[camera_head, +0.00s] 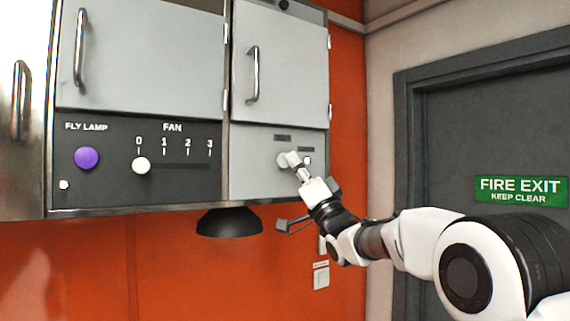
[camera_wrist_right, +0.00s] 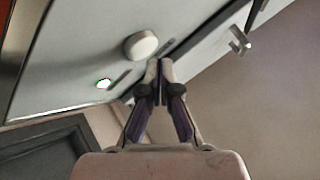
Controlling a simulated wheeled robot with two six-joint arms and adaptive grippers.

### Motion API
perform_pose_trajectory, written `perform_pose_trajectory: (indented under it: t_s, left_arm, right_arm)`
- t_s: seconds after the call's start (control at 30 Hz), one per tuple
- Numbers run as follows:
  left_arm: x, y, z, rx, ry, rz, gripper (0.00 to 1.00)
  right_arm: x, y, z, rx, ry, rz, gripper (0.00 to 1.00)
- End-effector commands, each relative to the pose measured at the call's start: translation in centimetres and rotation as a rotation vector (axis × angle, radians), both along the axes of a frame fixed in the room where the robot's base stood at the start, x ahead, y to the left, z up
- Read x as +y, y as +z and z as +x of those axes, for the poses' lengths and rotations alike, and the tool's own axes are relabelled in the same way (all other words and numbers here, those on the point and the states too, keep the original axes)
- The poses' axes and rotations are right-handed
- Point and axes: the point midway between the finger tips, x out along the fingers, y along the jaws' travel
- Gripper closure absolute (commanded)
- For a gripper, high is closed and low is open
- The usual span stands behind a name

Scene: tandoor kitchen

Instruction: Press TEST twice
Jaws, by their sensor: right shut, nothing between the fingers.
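A pale round button (camera_head: 283,160) sits on the light grey panel (camera_head: 250,178) below the right cabinet door. Its label is too small to read, so I cannot tell for sure that it is TEST. In the right wrist view it is a white round button (camera_wrist_right: 141,45) standing out from the panel. My right gripper (camera_head: 294,160) is shut and empty, its tips overlapping the button's right side in the head view. In the wrist view the shut fingertips (camera_wrist_right: 160,68) appear beside the button; contact cannot be told. My left gripper is not in view.
A small lit indicator (camera_head: 307,160) is right of the button. The dark panel to the left holds a purple FLY LAMP button (camera_head: 87,158) and a FAN slider knob (camera_head: 141,166) at 0. A black lamp shade (camera_head: 229,223) hangs below. A FIRE EXIT door stands right.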

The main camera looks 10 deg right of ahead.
Motion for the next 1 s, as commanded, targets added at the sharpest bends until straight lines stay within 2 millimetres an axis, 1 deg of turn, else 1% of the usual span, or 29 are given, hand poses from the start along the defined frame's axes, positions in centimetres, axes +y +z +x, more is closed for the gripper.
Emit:
perform_pose_trajectory:
  t_s: [0.07,0.17,0.3,0.57,0.7,1.0]
  left_arm:
    - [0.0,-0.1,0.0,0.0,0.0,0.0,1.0]
    - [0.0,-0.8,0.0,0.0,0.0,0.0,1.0]
    - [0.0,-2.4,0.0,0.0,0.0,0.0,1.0]
    - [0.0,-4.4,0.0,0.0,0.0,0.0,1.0]
    - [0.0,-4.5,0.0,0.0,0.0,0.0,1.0]
    - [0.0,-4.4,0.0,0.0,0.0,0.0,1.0]
  right_arm:
    - [0.0,0.0,0.0,0.0,0.0,0.0,1.0]
    - [-0.2,-0.3,-0.5,-0.001,0.0,0.001,1.0]
    - [-0.7,-0.4,-1.9,-0.002,-0.001,0.001,1.0]
    - [-1.6,-0.3,-4.2,-0.002,-0.001,0.001,1.0]
    - [-1.7,-0.1,-4.7,-0.001,0.0,0.001,1.0]
    - [-1.7,0.0,-4.7,0.0,0.0,0.0,1.0]
